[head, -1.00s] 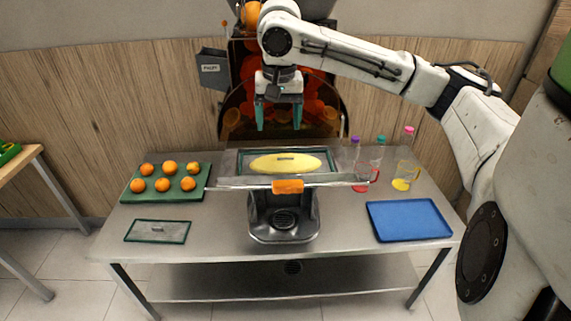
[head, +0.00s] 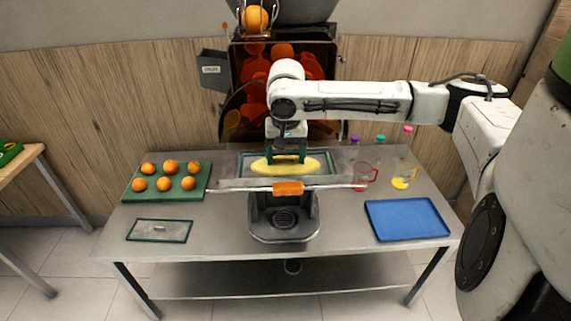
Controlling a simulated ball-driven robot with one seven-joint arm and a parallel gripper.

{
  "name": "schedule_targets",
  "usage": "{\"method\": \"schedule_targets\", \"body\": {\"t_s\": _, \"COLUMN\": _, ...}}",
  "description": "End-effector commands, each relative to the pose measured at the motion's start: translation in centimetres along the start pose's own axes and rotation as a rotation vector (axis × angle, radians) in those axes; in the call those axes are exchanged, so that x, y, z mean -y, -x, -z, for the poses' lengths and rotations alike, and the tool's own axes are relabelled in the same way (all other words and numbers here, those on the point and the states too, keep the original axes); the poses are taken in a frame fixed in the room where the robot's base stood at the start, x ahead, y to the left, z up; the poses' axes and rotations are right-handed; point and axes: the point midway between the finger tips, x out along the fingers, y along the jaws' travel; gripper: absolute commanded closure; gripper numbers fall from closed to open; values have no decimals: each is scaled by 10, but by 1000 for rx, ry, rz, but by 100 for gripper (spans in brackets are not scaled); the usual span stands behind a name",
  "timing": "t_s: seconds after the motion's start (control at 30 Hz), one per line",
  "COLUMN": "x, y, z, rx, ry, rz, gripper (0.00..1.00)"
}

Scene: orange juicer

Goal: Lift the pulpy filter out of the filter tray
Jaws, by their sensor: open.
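The filter tray (head: 235,182) sticks out from the front of the juicer, with an orange handle (head: 287,188) at its front edge. The pulpy filter lies in it, covered by a long yellow mass of pulp (head: 262,166). My gripper (head: 286,160) points straight down at the middle of the filter, its green fingers apart. The fingertips are at the height of the pulp. I cannot tell whether they touch the filter's handle, which is hidden behind them.
A second, clean filter (head: 160,230) lies at the table's front left, with a green tray (head: 165,196) of several oranges behind it. A blue tray (head: 408,219) lies at the right. A red-marked jug (head: 362,176), a yellow-marked jug (head: 403,175) and capped bottles stand behind it.

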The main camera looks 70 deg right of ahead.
Motion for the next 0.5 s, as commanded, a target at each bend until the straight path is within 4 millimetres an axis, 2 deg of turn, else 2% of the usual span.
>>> {"method": "schedule_targets", "body": {"t_s": 0.27, "x": 0, "y": -4, "z": 0, "rx": -1, "ry": 1, "rz": 1, "gripper": 23}}
{"method": "schedule_targets", "body": {"t_s": 0.5, "x": 0, "y": -4, "z": 0, "rx": -1, "ry": 1, "rz": 1, "gripper": 45}}
